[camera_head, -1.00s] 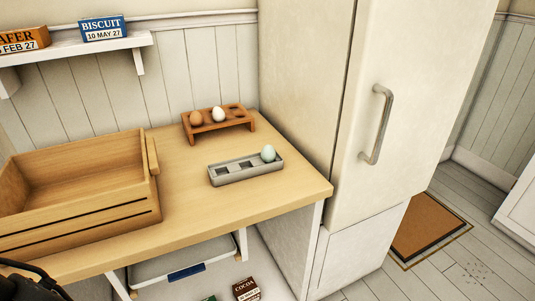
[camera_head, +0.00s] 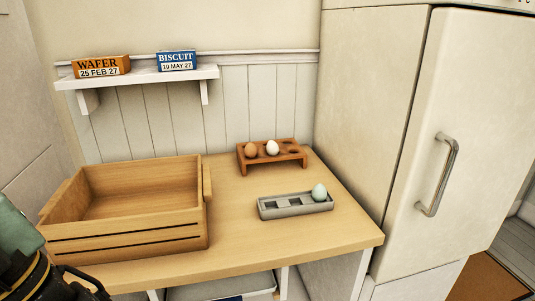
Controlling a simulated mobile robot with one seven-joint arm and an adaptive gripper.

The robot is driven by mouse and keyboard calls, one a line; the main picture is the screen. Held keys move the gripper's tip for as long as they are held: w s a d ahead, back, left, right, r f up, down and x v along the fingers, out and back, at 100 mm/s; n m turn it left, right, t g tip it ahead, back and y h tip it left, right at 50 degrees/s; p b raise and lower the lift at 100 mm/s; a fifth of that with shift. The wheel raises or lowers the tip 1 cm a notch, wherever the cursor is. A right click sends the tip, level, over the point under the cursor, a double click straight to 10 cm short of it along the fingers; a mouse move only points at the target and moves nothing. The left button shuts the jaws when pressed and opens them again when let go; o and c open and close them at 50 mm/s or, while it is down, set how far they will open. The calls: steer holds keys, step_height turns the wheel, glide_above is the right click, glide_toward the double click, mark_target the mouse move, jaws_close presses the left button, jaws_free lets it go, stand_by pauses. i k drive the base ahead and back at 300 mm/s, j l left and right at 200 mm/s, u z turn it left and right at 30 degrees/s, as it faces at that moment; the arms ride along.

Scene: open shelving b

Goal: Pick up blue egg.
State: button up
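The pale blue egg (camera_head: 319,193) sits upright in the right-hand end of a grey egg tray (camera_head: 277,212) on the wooden counter. The other hollows of that tray look empty. Part of my arm shows at the lower left edge, left of the wooden crate and well away from the egg. My gripper's fingers cannot be made out.
A brown wooden egg rack (camera_head: 258,166) behind the tray holds a brown egg (camera_head: 251,150) and a white egg (camera_head: 272,147). A wooden crate (camera_head: 130,236) stands left on the counter (camera_head: 311,238). A fridge (camera_head: 395,130) stands right. A wall shelf (camera_head: 140,78) holds wafer and biscuit boxes.

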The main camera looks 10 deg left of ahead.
mark_target(319, 192)
steer(key=j+z, duration=0.85)
steer(key=z, duration=0.15)
steer(key=i+j, duration=0.05)
